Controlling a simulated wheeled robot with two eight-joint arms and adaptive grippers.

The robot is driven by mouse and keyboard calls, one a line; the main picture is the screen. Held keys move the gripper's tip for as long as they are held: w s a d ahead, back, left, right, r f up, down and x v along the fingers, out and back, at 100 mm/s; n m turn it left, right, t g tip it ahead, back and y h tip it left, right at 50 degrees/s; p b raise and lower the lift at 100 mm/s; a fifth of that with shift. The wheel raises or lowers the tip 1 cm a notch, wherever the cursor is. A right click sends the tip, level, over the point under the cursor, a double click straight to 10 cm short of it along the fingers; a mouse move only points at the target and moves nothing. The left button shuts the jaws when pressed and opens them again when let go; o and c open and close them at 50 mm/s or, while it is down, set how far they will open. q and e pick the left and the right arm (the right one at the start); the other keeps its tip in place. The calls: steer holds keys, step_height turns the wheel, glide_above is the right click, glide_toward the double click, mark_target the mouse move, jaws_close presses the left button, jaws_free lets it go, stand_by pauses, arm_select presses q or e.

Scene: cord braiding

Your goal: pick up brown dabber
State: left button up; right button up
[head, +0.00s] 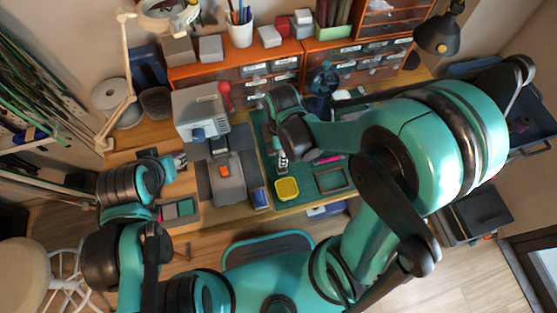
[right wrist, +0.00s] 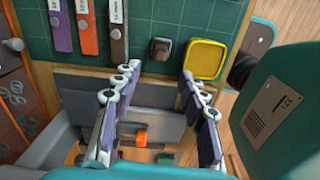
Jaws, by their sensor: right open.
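In the right wrist view a small dark brown block-like piece (right wrist: 160,49), which may be the brown dabber, lies on the green mat (right wrist: 185,15). A brownish strip with a white label (right wrist: 118,42) lies to its left; I cannot tell for sure which one is the dabber. My right gripper (right wrist: 159,76) is open and empty, its fingertips apart on either side just short of the block. In the head view my right gripper (head: 283,164) hangs over the mat, and its own arm hides part of it. My left gripper (head: 181,160) is at the bench's left, its fingers too small to read.
A yellow square dish (right wrist: 207,60) sits close beside the right fingertip, also in the head view (head: 287,188). Orange (right wrist: 88,28) and purple (right wrist: 61,28) labelled strips lie left. A grey machine (head: 200,110) stands mid-bench, and drawers (head: 240,88) line the back.

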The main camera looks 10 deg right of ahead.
step_height(320, 180, down, 3)
steer(key=shift+s+r+b, duration=0.1)
steer(key=shift+b, duration=0.55)
steer(key=f+b, duration=0.2)
steer(key=f, duration=0.1)
steer(key=f+b, duration=0.1)
steer(key=f, duration=0.1)
steer(key=shift+d+f, duration=0.25)
steer(key=shift+r, duration=0.15)
jaws_close()
